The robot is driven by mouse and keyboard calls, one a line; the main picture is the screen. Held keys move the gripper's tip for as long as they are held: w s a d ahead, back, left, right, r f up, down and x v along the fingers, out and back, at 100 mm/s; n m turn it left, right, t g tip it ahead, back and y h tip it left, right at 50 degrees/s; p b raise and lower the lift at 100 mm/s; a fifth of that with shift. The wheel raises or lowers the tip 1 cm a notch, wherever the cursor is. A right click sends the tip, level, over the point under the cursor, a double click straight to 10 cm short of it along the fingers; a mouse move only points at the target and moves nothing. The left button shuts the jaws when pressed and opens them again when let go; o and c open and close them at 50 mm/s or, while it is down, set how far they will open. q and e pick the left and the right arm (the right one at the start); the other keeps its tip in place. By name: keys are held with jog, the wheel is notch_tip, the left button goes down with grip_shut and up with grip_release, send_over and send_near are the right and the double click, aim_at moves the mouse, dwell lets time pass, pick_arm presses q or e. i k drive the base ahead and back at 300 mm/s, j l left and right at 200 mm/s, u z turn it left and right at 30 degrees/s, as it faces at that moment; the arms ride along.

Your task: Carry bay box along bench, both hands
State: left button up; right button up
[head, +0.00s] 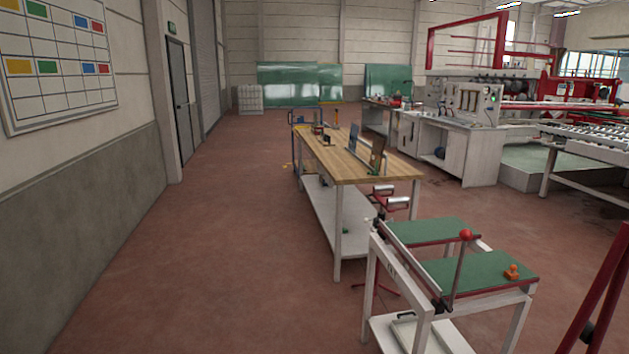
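The bench (345,162) has a wooden top and a white lower shelf, and it stretches away from me in the middle of the head view. Small items (317,130) sit toward its far end, too small to tell apart. A blue-grey upright panel (353,137) and a brown one (377,150) stand near its right side. I cannot make out which thing is the bay box. Neither of my grippers is in view.
A white-framed table (478,272) with green tops and a red-knobbed lever stands in front of the bench at right. A long workbench (450,140) stands behind at right. The red floor (200,260) at left is clear.

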aim_at(341, 162)
jog(key=i+j+u, duration=0.1)
jog(key=i+u, duration=0.3)
jog(key=i, duration=7.7)
jog(key=i+j+z, duration=0.15)
jog(key=i, duration=0.35)
jog(key=i+j+z, duration=0.15)
jog(key=i, duration=0.4)
jog(key=i+j+z, duration=0.15)
jog(key=i, duration=0.35)
jog(key=i+j+z, duration=0.2)
jog(key=i+z, duration=0.3)
jog(key=i+j+z, duration=0.25)
jog(key=z, duration=0.25)
jog(key=i+j+z, duration=0.25)
jog(key=j+z, duration=0.25)
jog(key=i+j+z, duration=0.15)
jog(key=j+z, duration=0.35)
jog(key=j, duration=0.15)
